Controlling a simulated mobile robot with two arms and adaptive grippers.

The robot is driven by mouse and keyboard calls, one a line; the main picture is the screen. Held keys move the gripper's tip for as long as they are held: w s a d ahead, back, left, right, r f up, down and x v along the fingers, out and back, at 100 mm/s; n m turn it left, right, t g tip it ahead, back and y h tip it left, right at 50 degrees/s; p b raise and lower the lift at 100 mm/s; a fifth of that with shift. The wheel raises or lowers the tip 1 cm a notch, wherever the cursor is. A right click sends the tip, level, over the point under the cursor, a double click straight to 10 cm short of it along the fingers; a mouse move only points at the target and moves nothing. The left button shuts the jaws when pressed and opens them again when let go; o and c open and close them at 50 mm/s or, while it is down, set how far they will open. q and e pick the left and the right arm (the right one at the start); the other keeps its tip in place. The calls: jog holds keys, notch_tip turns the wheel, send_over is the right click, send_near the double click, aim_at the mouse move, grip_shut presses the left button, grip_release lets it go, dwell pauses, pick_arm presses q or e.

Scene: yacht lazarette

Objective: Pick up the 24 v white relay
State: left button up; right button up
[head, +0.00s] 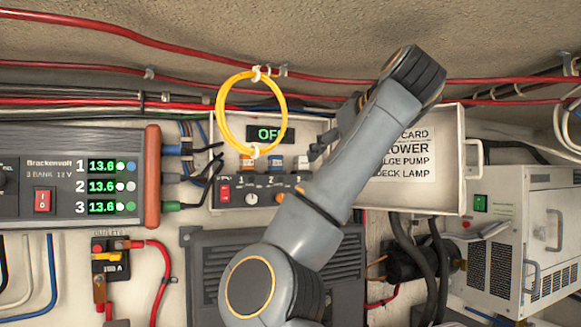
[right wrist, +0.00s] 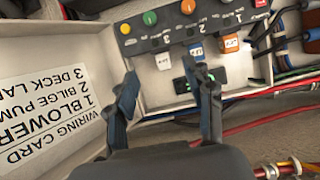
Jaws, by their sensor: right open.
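A small white relay (right wrist: 163,61) sits at the left end of a row of relays in the right wrist view, beside the number 3 on the panel. In the head view the white relay (head: 300,162) is at the right end of the row. I cannot read a voltage on it. My right gripper (right wrist: 160,76) is open and empty, with its fingers on either side of the line to the white relay and apart from it. In the head view, the right gripper (head: 318,147) is mostly hidden behind my forearm. My left gripper is not in view.
An orange relay (head: 247,162) and a blue one (head: 276,163) stand beside the white one, above a switch panel (head: 232,194). A yellow cable loop (head: 221,108) hangs in front of the box. The open lid (head: 450,150) carries a wiring card. An OFF display (head: 284,134) is above the relays.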

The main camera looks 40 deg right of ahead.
jog(key=p, duration=0.7)
send_near(304, 158)
jog(key=w+d+f, duration=0.1)
jog(key=w+f, duration=0.2)
jog(key=shift+w+d, duration=0.15)
jog(key=shift+w, duration=0.35)
jog(key=shift+w+d, duration=0.2)
jog(key=shift+w, duration=0.3)
jog(key=p+x, duration=0.2)
jog(key=r+p+x, duration=0.1)
jog(key=p+x, duration=0.1)
jog(key=x, duration=0.1)
jog(key=shift+w, duration=0.3)
jog(key=shift+w+d+f+p, duration=0.1)
jog(key=shift+w+p, duration=0.05)
jog(key=shift+p, duration=0.15)
jog(key=shift+f, duration=0.1)
jog(key=shift+c, duration=0.2)
jog(key=c, duration=1.1)
